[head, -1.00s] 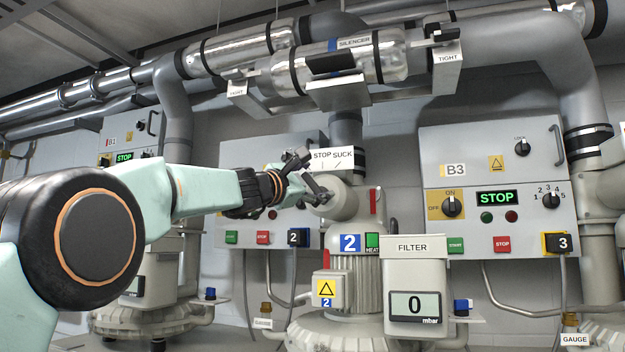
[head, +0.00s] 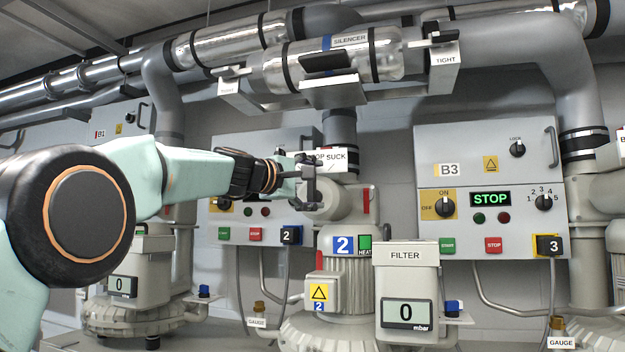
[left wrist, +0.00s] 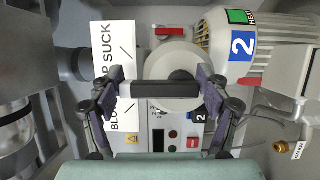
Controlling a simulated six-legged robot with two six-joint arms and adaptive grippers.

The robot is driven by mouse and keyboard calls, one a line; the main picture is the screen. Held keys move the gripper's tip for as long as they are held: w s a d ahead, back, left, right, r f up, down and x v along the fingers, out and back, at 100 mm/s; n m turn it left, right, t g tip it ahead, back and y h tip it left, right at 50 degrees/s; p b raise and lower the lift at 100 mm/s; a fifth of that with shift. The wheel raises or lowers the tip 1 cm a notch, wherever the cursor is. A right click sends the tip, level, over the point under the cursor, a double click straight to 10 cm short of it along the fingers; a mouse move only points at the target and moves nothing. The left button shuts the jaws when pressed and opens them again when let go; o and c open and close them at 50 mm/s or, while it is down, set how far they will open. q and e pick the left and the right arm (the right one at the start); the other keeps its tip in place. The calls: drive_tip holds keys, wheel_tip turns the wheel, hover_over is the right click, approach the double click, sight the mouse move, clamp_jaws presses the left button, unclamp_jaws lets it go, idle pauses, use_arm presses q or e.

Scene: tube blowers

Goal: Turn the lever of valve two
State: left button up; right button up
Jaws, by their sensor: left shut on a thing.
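The pale round valve body of valve two (head: 336,203) sits above the blower marked 2 (head: 343,244). My left gripper (head: 307,178) is in front of it, at its left side, and hides most of the lever. In the left wrist view the black lever (left wrist: 165,90) spans between the two fingers of my left gripper (left wrist: 164,88), which are shut on it. The white position sign (head: 335,160) reads SUCK at its right; my gripper covers its left part. My right gripper is not in view.
A silencer pipe (head: 385,58) with brackets runs overhead. The filter box (head: 404,258) stands right of blower two, its display reading 0 mbar. The B3 control panel (head: 460,135) shows STOP. The unit 2 panel (head: 225,150) is behind my arm.

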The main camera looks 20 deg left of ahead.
use_arm(q)
drive_tip(key=shift+a+r, duration=0.1)
drive_tip(key=shift+r, duration=0.2)
drive_tip(key=shift+s, duration=0.1)
drive_tip(key=o, duration=1.1)
drive_tip(key=shift+w+f, duration=0.2)
drive_tip(key=shift+w, duration=0.1)
drive_tip(key=shift+o, duration=0.2)
drive_tip(key=shift+s, duration=0.2)
drive_tip(key=shift+s, duration=0.1)
drive_tip(key=shift+s+a, duration=0.1)
drive_tip(key=shift+s, duration=0.05)
